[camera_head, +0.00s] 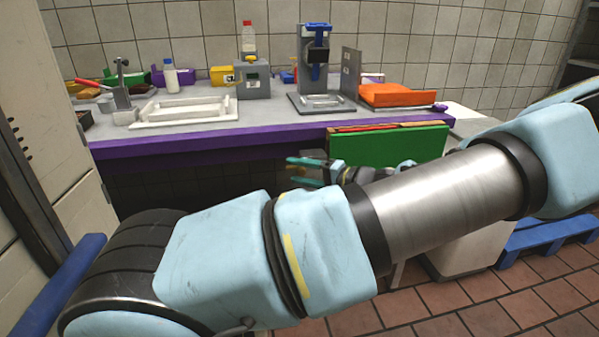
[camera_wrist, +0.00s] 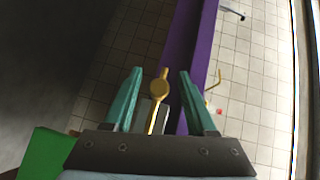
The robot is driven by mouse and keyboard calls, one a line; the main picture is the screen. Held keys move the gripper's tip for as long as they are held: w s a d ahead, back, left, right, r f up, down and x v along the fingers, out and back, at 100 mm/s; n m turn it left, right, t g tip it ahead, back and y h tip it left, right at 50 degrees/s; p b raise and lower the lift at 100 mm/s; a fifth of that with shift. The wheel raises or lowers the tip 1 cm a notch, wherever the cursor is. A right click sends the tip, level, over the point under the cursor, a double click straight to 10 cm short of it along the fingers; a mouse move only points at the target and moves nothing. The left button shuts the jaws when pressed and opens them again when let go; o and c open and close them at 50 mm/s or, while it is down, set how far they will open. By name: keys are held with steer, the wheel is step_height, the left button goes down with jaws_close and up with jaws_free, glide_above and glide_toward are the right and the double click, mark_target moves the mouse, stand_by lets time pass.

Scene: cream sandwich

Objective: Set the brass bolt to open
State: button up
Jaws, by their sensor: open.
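A brass-coloured piece with a round disc and a thin stem, apparently the brass bolt (camera_wrist: 160,88), shows between my fingers in the wrist view. I cannot tell its setting or whether a finger touches it. My gripper (camera_wrist: 160,72) is open, with one teal finger on each side of the piece and a gap to each in the picture. In the head view my gripper (camera_head: 291,171) is in front of the purple counter edge, left of the green panel. I cannot make out the brass piece in the head view; my arm hides much of that area.
The counter (camera_head: 270,112) carries a white sink (camera_head: 185,111), a grey machine (camera_head: 318,62) and an orange stack (camera_head: 398,95). A green panel (camera_head: 395,145) stands below its edge. A bent brass piece (camera_wrist: 214,79) shows right of my fingers. A blue pallet (camera_head: 545,238) lies at right.

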steer(key=shift+d, duration=0.1)
steer(key=v, duration=1)
steer(key=shift+s+d+b, duration=0.2)
steer(key=shift+s+b, duration=0.1)
steer(key=shift+b, duration=0.1)
steer(key=s+a+f+n+g+h, duration=0.2)
steer(key=s+a+f+g+h, duration=0.15)
steer(key=a+g, duration=0.35)
steer(key=s+a+f+n+g+h, duration=0.1)
steer(key=s+a+f+g+h, duration=0.2)
steer(key=a, duration=0.6)
steer(key=a+r+n+h+p, duration=0.1)
steer(key=a+r+h+p, duration=0.1)
steer(key=r+p, duration=0.4)
steer(key=a+r+t+h+p, duration=0.1)
steer(key=r+h+p, duration=0.3)
steer(key=r, duration=1.1)
steer(key=shift+s+a+n+t+h+p, duration=0.4)
steer(key=shift+a+p, duration=0.5)
steer(key=shift+p, duration=0.35)
